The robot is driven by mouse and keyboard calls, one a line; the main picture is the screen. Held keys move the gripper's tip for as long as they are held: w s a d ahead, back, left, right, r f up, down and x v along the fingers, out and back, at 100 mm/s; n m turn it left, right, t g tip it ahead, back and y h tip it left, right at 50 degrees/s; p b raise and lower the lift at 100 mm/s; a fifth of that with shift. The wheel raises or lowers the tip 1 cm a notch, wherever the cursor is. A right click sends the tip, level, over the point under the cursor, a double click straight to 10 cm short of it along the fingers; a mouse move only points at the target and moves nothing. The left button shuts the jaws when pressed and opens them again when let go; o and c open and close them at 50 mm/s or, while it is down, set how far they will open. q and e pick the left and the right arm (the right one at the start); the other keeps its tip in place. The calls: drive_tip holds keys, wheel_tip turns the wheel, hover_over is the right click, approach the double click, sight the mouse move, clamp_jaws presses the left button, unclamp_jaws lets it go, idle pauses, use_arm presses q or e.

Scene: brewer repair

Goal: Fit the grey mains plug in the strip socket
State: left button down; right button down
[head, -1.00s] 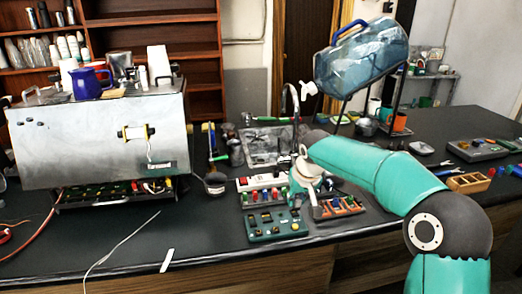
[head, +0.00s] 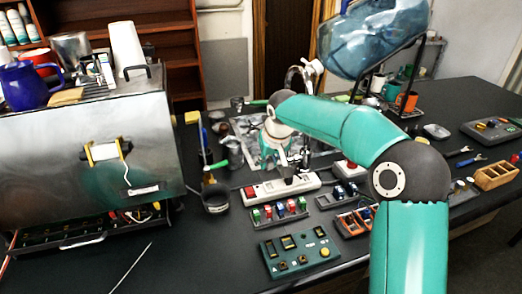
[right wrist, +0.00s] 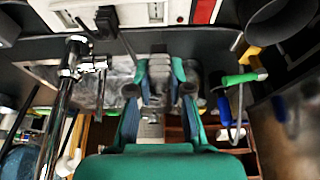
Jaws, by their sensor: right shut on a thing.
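The white power strip (head: 271,191) with a red switch lies on the dark counter in the head view. It also crosses the top of the right wrist view (right wrist: 122,14), where dark socket openings show. My right gripper (head: 292,168) points down at the strip's far side. In the right wrist view its two fingers (right wrist: 159,80) are shut on a grey block, which I take to be the grey mains plug (right wrist: 158,66). The plug's pins are hidden, and I cannot tell whether it touches the strip. My left gripper is not in view.
A green button panel (head: 298,252) and a rack of coloured parts (head: 279,211) lie in front of the strip. A metal sink (head: 245,125) and tap are behind. The steel brewer (head: 60,150) stands left.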

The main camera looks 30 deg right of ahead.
sight(271, 171)
drive_tip(key=shift+w, duration=0.1)
drive_tip(key=shift+s+d+f+b, duration=0.2)
drive_tip(key=shift+f+b, duration=0.4)
drive_tip(key=shift+b, duration=0.05)
wheel_tip(271, 171, down, 5)
drive_tip(key=b, duration=0.4)
drive_tip(key=shift+r, duration=0.1)
drive_tip(key=shift+w+r+p, duration=0.1)
drive_tip(key=shift+r+p, duration=0.15)
drive_tip(key=shift+p, duration=0.1)
drive_tip(key=shift+s, duration=0.2)
drive_tip(key=shift+w+f, duration=0.1)
drive_tip(key=shift+f, duration=0.05)
drive_tip(key=shift+f+b, duration=0.55)
drive_tip(key=shift+b, duration=0.1)
idle(1.2)
